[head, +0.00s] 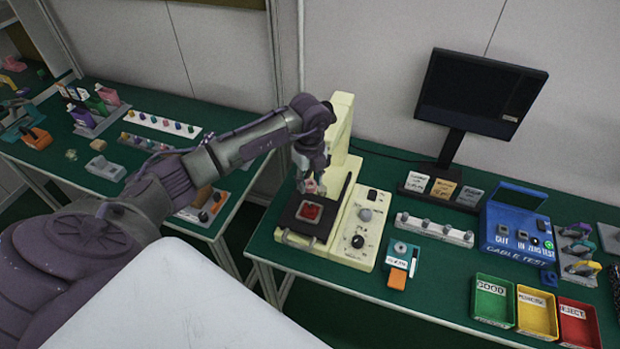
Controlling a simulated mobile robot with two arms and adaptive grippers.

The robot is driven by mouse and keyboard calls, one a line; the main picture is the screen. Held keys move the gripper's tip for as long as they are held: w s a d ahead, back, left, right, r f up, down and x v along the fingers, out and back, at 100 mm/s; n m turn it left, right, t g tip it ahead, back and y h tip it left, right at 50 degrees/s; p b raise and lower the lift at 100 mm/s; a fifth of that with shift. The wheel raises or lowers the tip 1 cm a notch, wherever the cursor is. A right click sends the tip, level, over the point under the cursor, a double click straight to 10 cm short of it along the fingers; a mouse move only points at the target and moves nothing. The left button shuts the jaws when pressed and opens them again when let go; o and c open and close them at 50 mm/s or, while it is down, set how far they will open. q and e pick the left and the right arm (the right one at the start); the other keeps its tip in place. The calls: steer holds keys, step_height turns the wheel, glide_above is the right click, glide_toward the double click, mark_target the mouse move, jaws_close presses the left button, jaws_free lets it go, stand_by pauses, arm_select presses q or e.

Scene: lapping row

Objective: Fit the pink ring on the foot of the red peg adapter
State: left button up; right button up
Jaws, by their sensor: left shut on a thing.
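My left gripper (309,182) reaches over the cream machine (349,250) and points down. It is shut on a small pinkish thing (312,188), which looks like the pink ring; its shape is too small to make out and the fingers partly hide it. Just below and in front, a red square piece (309,211) with a pale border sits on the machine's black plate (318,229). It may be the red peg adapter, but I cannot make out its foot. I cannot tell whether the held thing touches anything. My right gripper is not in view.
The machine's column (341,125) stands close behind the gripper. To the right are a teal device (402,256), a white strip with knobs (435,230), a blue cable tester (515,232), a monitor (480,95) and green, yellow and red bins (492,300). A second bench stands left.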

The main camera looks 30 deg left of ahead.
mark_target(310, 203)
arm_select(q)
steer(key=shift+f+b, duration=0.65)
steer(key=shift+f, duration=0.2)
steer(key=shift+f+b, duration=1.5)
steer(key=shift+f, duration=0.55)
steer(key=shift+f, duration=0.35)
steer(key=shift+f+b, duration=1.15)
steer(key=shift+f, duration=0.2)
steer(key=o, duration=1.1)
steer(key=shift+r, duration=0.1)
